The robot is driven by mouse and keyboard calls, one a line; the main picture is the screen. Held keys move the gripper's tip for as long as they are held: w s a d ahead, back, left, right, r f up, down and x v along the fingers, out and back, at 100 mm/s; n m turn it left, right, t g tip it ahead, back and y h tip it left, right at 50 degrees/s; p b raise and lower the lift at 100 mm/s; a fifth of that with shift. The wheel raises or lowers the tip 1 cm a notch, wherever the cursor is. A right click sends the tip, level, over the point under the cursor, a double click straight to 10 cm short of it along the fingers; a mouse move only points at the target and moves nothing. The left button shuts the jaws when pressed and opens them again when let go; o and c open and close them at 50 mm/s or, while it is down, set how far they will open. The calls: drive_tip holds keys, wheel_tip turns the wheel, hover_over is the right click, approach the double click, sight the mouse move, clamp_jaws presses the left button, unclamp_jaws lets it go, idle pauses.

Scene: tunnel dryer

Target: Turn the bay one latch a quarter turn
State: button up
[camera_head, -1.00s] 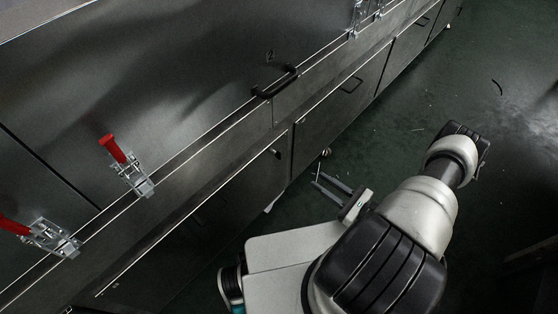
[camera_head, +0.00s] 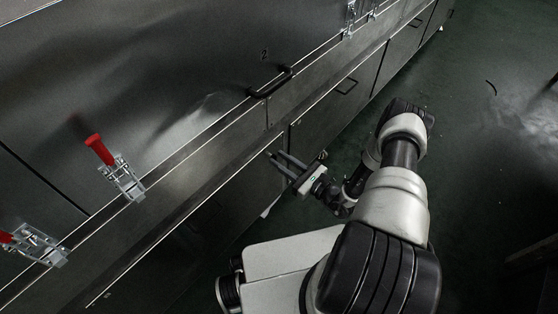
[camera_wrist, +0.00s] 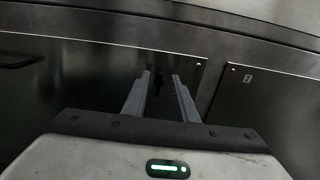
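A small dark latch (camera_wrist: 158,87) shows between my fingers in the wrist view, near the upper right corner of a dark lower panel (camera_wrist: 90,75). Its bay number cannot be read, and its turned angle is hard to tell against the dark panel. My gripper (camera_wrist: 160,76) is open, with one finger to each side of the latch; whether either finger touches it cannot be told. In the head view my gripper (camera_head: 276,156) points at the lower front of the dryer and hides the latch there.
Red-handled toggle clamps (camera_head: 122,180) stand along the door edge at left. A black bar handle (camera_head: 272,82) sits on the upper door near a mark "2". Another lower panel has a handle (camera_head: 347,86).

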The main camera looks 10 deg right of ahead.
drive_tip(key=shift+w+a, duration=0.35)
drive_tip(key=shift+w, duration=0.15)
clamp_jaws()
